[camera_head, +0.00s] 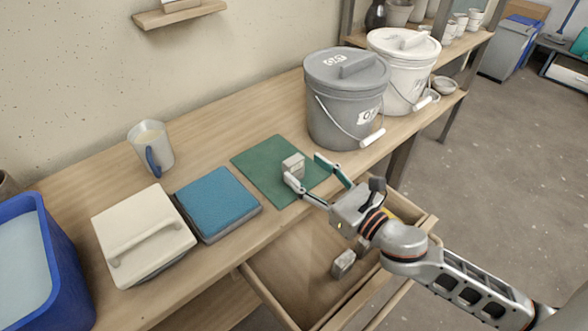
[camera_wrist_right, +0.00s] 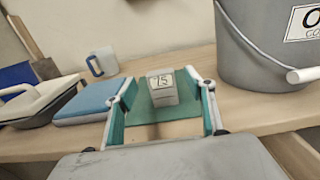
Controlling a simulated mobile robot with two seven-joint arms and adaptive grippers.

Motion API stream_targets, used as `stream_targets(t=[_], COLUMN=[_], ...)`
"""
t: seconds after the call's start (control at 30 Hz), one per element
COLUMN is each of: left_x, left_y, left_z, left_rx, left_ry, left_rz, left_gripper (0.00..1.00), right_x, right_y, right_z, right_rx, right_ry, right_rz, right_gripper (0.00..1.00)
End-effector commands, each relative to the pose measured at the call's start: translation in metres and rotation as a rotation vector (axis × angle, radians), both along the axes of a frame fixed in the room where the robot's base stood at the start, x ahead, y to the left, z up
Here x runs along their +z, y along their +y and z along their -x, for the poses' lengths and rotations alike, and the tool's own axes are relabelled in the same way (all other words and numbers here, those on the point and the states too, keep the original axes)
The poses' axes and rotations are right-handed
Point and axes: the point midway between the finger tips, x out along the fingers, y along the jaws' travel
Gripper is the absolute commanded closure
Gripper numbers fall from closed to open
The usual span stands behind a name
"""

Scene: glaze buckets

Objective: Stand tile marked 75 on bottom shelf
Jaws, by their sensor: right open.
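The tile marked 75 (camera_wrist_right: 162,87) stands upright on the green mat (camera_wrist_right: 150,131) in the right wrist view, between the spread fingers of my right gripper (camera_wrist_right: 162,103). In the head view the pale tile (camera_head: 293,165) sits on the green mat (camera_head: 262,173), and my right gripper (camera_head: 315,170) is open around or just in front of it. I cannot tell whether a finger touches it. My left gripper is not in view. A small wall shelf (camera_head: 180,14) shows at the top left, and a shelf unit (camera_head: 465,48) at the back right; I cannot tell which shelf is the bottom one.
A grey bucket (camera_head: 345,95) and white bucket (camera_head: 405,70) stand right of the mat. A blue sponge pad (camera_head: 218,203), lidded white box (camera_head: 143,235), mug (camera_head: 151,147) and blue tub (camera_head: 45,270) are left. An open drawer (camera_head: 300,262) holds a grey block (camera_head: 343,263).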

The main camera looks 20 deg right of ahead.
Motion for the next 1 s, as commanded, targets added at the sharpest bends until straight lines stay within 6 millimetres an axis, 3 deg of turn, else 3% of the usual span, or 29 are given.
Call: stream_targets(t=[0.43, 0.77, 0.97, 1.0], left_x=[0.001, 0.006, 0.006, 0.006], left_y=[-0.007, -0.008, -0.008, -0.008], left_z=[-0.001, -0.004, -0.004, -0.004], left_rx=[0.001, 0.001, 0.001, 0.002], left_ry=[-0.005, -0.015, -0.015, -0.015], left_rz=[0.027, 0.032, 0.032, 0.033], left_gripper=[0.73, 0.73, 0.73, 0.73], right_x=[-0.002, 0.0, -0.001, -0.001], right_y=[0.016, 0.019, 0.019, 0.019], right_z=[-0.044, -0.049, -0.049, -0.049], right_rx=[0.0, 0.001, 0.001, 0.001], right_ry=[0.004, 0.004, 0.004, 0.004], right_rz=[-0.003, -0.003, -0.003, -0.003], right_gripper=[0.46, 0.46, 0.92, 0.91])
